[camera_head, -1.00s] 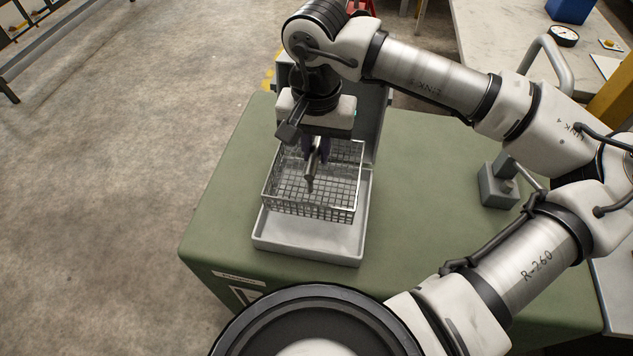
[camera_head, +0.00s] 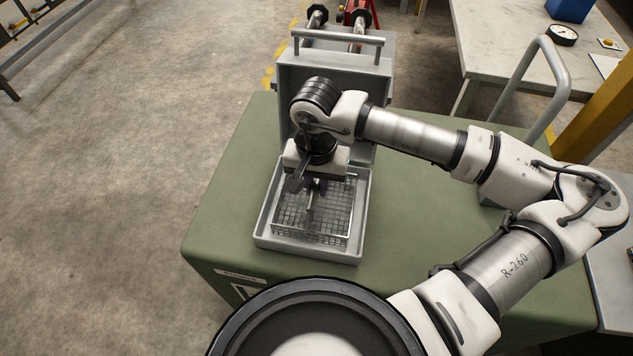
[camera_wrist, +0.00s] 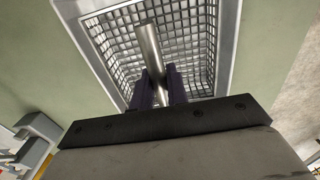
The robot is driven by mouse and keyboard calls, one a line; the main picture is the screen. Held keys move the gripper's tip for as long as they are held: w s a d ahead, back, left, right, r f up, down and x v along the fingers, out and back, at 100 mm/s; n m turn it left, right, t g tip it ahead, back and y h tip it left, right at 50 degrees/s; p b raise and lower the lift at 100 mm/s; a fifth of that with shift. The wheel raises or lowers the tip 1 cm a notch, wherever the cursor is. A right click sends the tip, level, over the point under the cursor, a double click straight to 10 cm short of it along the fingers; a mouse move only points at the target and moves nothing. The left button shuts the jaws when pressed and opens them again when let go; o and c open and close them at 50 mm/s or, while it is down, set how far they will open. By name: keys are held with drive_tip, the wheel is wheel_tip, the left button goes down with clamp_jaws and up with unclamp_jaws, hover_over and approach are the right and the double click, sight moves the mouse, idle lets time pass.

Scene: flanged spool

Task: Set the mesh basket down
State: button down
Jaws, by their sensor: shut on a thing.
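The mesh basket (camera_head: 290,213) is a silver wire basket with a bar handle across its middle. It sits low inside the grey tray (camera_head: 262,241), within the tray's walls; I cannot tell whether its bottom touches the tray floor. It also shows in the wrist view (camera_wrist: 204,50), with the tray's rim around it. My gripper (camera_head: 313,186) points down over the basket. In the wrist view its dark purple fingers (camera_wrist: 160,88) are shut on the bar handle (camera_wrist: 148,45). Part of the basket's far side is hidden behind my gripper.
A grey upright housing with a bar handle (camera_head: 335,70) stands directly behind the tray. The green bench top (camera_head: 225,190) is clear left of the tray. A metal hoop (camera_head: 545,85) rises at the right. A pale table (camera_head: 490,45) stands further back.

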drive_tip(key=shift+f, duration=0.15)
drive_tip(key=c, duration=1.4)
unclamp_jaws()
wheel_tip(320, 180, up, 12)
drive_tip(key=shift+r+b, duration=0.2)
drive_tip(key=shift+b, duration=0.45)
